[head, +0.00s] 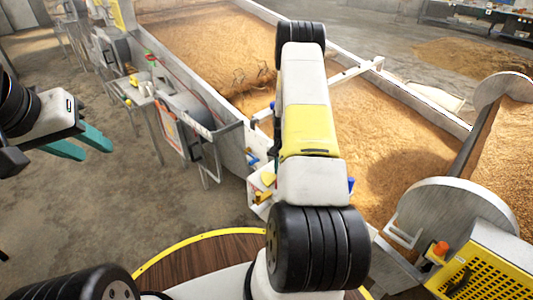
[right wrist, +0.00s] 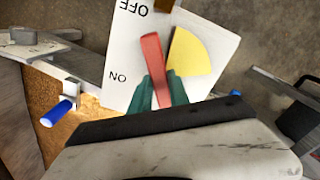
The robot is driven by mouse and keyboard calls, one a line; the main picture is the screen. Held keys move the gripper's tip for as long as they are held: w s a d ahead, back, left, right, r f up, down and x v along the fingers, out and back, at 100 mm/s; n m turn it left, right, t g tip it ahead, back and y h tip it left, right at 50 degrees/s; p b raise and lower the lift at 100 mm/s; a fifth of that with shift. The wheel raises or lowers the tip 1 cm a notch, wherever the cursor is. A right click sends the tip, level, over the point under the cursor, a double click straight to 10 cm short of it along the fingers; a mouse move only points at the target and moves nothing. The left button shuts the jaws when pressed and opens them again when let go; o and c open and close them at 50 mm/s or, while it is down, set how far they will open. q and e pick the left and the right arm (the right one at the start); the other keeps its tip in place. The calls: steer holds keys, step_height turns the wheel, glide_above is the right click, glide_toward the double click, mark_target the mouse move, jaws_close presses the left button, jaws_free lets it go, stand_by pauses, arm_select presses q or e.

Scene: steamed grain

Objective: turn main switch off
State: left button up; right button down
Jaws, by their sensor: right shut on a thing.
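The main switch is a white panel (right wrist: 122,45) with upside-down OFF and ON labels, a yellow sector (right wrist: 190,53) and a red lever (right wrist: 151,55), in the right wrist view. The teal fingers of my right gripper (right wrist: 163,90) are shut on the lever from both sides. The lever stands nearly upright in that view, tilted slightly left, between the labels and the yellow sector. In the head view my right arm hides the right gripper and most of the panel (head: 262,183). My left gripper (head: 82,145) is open and empty at the left, over bare floor.
Grain-filled troughs (head: 200,40) with metal walls run behind my right arm. Machine units with metal frames (head: 185,125) stand along the left wall. A yellow perforated guard (head: 485,275) and an orange knob (head: 440,248) are at lower right.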

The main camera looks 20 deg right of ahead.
steer(key=m, duration=0.6)
steer(key=shift+w+a+m, duration=0.15)
steer(key=shift+w+m, duration=0.15)
stand_by(0.5)
steer(key=c, duration=1.2)
jaws_free()
steer(key=shift+c, duration=0.2)
step_height(320, 180, up, 8)
steer(key=shift+f, duration=0.1)
